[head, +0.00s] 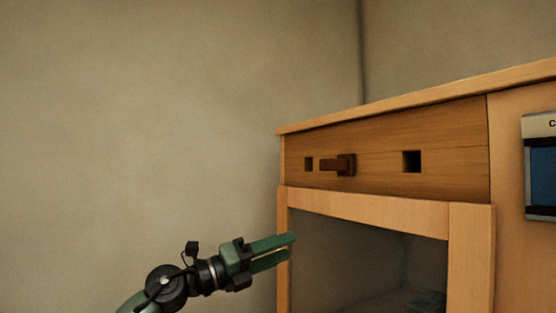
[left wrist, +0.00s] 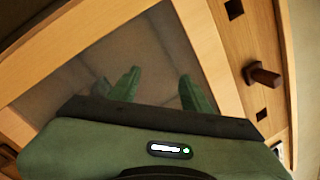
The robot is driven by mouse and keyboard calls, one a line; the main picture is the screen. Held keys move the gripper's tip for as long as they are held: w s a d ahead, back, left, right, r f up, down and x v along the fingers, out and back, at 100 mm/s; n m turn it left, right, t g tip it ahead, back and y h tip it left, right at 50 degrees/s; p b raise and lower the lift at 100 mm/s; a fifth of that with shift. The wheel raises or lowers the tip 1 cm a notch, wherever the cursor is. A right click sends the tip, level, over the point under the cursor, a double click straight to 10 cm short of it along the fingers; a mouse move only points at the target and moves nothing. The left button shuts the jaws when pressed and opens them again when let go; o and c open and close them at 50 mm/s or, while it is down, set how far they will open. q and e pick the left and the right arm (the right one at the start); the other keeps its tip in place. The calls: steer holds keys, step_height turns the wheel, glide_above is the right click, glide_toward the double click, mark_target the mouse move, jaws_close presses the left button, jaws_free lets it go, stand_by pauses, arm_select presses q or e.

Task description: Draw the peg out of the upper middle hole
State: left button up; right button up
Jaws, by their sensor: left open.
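A dark brown peg (head: 337,165) sticks out of the middle hole in the upper wooden panel (head: 450,164) of the cabinet. The peg also shows in the left wrist view (left wrist: 264,77), at the right, between two empty square holes. My left gripper (head: 292,247) has green fingers and is open and empty. It is below and to the left of the peg, apart from it, in front of the lower door frame. In the left wrist view its two fingers (left wrist: 157,90) are spread over the glass. My right gripper is in neither view.
Empty square holes flank the peg, a left one (head: 309,164) and a right one (head: 411,161). Below is a wood-framed glass door (head: 370,206). A grey-and-blue panel (head: 541,165) is on the cabinet's right. The space left of the cabinet is free up to the wall (head: 150,110).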

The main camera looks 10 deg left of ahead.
arm_select(q)
steer(key=s+d+r+m+g, duration=0.2)
steer(key=s+r+m, duration=0.5)
steer(key=r, duration=0.4)
steer(key=m+t+y+p, duration=0.1)
steer(key=m+y, duration=0.1)
steer(key=m, duration=0.1)
glide_toward(322, 165)
steer(key=d, duration=0.1)
steer(key=p+x, duration=0.3)
steer(key=x, duration=0.3)
steer(key=shift+w+d+r+p, duration=0.15)
steer(key=shift+w+r+p, duration=0.05)
steer(key=shift+w+p, duration=0.2)
steer(key=x, duration=0.2)
steer(key=shift+w+d+f, duration=0.25)
steer(key=shift+d, duration=0.05)
steer(key=shift+x, duration=1.05)
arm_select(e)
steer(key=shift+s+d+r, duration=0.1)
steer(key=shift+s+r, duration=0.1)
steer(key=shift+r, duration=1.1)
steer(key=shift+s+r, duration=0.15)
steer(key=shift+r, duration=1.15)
arm_select(q)
steer(key=shift+a, duration=0.1)
